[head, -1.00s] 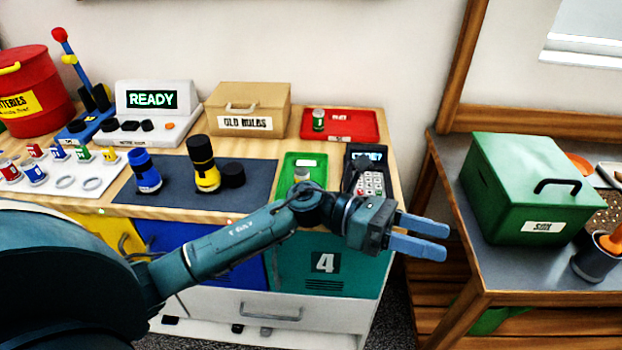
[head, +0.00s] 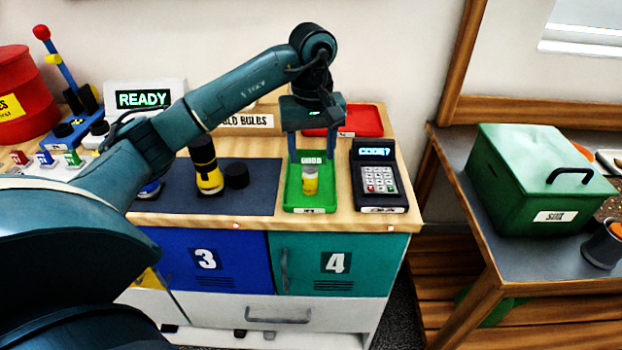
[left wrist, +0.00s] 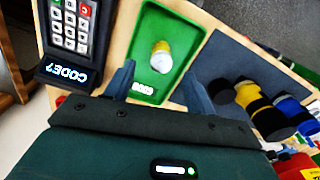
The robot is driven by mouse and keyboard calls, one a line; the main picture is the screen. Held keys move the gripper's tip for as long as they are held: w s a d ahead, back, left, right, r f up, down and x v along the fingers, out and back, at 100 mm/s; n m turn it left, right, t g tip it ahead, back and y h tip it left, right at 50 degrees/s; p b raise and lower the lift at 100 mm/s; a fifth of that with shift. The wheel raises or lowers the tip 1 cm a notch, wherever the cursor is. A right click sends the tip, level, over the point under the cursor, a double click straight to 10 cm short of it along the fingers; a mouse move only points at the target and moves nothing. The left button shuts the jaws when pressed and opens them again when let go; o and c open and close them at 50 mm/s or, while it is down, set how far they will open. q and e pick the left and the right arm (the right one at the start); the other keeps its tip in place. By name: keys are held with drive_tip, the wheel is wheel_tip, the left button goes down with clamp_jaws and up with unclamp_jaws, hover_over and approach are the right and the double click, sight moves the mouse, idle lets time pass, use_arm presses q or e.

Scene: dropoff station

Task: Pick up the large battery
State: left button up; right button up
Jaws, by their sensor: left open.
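A yellow battery (head: 310,181) with a pale top stands in the green tray (head: 293,203) on the counter. In the left wrist view the battery (left wrist: 160,57) shows as a short cylinder, and the green tray (left wrist: 182,28) lies around it. My left gripper (head: 312,156) points down over the back part of the tray, its two fingers apart with nothing between them. In the left wrist view the gripper (left wrist: 157,78) has a finger on each side of the tray, and the battery lies beyond the fingertips. My right gripper is out of view.
A keypad (head: 378,178) reading "CODE?" stands close right of the tray. A black-and-yellow flashlight (head: 206,165) and a black cap (head: 236,175) are on the dark mat to the left. A red tray (head: 366,120) and an old-bulbs box (head: 250,121) are behind.

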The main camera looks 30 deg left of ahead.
sight(310, 168)
use_arm(q)
drive_tip(key=shift+a+f+p, duration=0.15)
drive_tip(key=shift+f+p, duration=0.5)
drive_tip(key=shift+f, duration=3.35)
clamp_jaws()
